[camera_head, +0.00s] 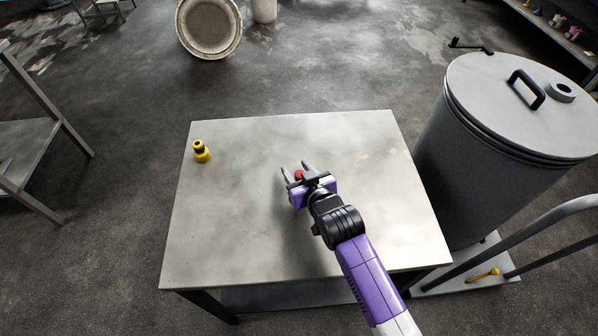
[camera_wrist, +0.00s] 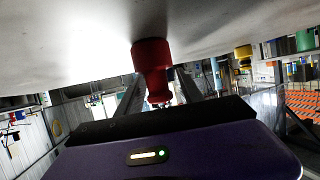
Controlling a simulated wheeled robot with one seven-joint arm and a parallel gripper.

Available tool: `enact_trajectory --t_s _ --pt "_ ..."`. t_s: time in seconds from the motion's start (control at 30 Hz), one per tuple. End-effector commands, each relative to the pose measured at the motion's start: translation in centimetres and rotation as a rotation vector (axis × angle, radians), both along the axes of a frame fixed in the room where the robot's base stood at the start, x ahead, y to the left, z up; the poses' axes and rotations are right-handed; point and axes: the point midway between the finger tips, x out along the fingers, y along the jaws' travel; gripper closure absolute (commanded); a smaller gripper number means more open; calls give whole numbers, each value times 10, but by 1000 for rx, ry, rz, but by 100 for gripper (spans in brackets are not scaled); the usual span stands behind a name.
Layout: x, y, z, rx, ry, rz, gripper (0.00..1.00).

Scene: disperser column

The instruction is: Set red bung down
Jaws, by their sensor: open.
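The red bung (camera_head: 299,174) is between the fingers of my gripper (camera_head: 295,168), over the middle of the grey table (camera_head: 250,235). In the wrist view the table surface fills the top of the picture. There the red bung (camera_wrist: 151,65) has its wider end against that surface, and its narrow end points down in the picture. The gripper (camera_wrist: 158,88) is open, with one finger on each side of the bung. I cannot tell whether either finger still touches it.
A yellow and black fitting (camera_head: 201,151) stands near the table's far left corner. A large grey drum (camera_head: 485,170) with a black handle is to the right of the table. A yellow tool (camera_head: 483,275) lies by a rail at lower right. Much of the tabletop is bare.

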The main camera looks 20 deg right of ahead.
Motion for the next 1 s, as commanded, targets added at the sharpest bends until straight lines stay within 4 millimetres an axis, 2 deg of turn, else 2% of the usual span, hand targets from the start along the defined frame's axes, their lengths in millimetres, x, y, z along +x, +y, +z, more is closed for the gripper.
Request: enact_trajectory --t_s 0.17,0.5,0.7,1.0 --pt "-12 0 7 1 0 0 56" --pt "-75 1 32 1 0 1 56" --pt "-101 0 43 1 1 1 56" --pt "-111 0 48 0 0 0 56"
